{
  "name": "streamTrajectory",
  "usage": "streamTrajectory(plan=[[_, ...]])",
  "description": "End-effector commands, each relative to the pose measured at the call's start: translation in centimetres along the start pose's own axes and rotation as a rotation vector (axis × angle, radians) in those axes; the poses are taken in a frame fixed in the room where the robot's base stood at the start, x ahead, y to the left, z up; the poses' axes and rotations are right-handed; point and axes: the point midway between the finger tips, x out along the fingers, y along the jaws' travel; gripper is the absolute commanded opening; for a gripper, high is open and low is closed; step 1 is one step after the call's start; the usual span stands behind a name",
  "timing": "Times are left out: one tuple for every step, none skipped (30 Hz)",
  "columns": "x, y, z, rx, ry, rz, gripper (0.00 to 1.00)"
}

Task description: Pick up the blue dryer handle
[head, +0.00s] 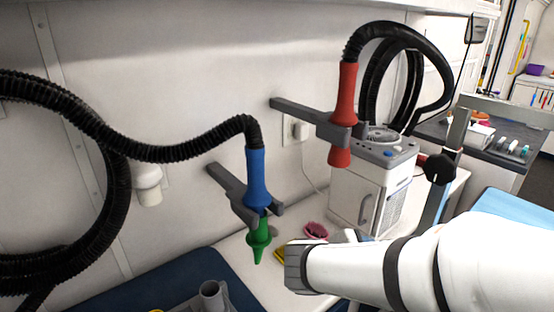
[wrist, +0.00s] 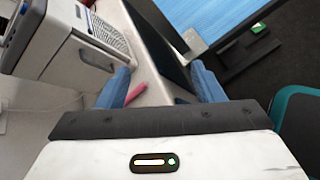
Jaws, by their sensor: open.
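The blue dryer handle (head: 256,175) hangs upright in a grey forked wall bracket (head: 228,182). A black ribbed hose (head: 190,142) joins its top, and a green nozzle (head: 259,236) points down below the bracket. My gripper (wrist: 160,68) shows in the wrist view with its two blue fingers apart and nothing between them. It faces the counter and floor, and the blue handle is not in that view. In the head view my white arm reaches in from the lower right, apart from the handle; the fingers cannot be made out there.
A red dryer handle (head: 343,100) hangs in a second bracket to the right. Below it stands a white cabinet (head: 362,188), also at the left of the wrist view (wrist: 62,40). A pink item (head: 316,230) lies on the counter. Hose loops hang at the far left.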

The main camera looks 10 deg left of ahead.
Motion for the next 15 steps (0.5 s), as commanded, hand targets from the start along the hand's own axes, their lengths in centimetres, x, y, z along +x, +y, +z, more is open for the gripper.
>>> streamTrajectory(plan=[[-2.8, 3.6, 0.3, -0.133, -0.022, 0.124, 0.61], [-4.1, 5.3, 0.0, -0.209, -0.04, 0.2, 0.61], [-6.0, 7.5, -0.5, -0.303, -0.066, 0.301, 0.61], [-7.5, 9.1, -1.0, -0.367, -0.085, 0.375, 0.61], [-9.1, 10.4, -1.5, -0.427, -0.105, 0.447, 0.61], [-11.2, 12.1, -2.2, -0.498, -0.131, 0.538, 0.61], [-12.7, 13.1, -2.8, -0.544, -0.149, 0.602, 0.61], [-14.2, 14.0, -3.4, -0.587, -0.166, 0.662, 0.61], [-16.0, 14.9, -4.0, -0.633, -0.189, 0.733, 0.61], [-17.3, 15.5, -4.6, -0.663, -0.203, 0.78, 0.61], [-18.3, 15.9, -5.0, -0.689, -0.217, 0.822, 0.61], [-19.6, 16.4, -5.5, -0.716, -0.231, 0.869, 0.61], [-20.4, 16.6, -5.8, -0.732, -0.241, 0.898, 0.61], [-21.0, 16.8, -6.1, -0.745, -0.249, 0.921, 0.61], [-21.5, 17.1, -6.4, -0.757, -0.257, 0.944, 0.61]])
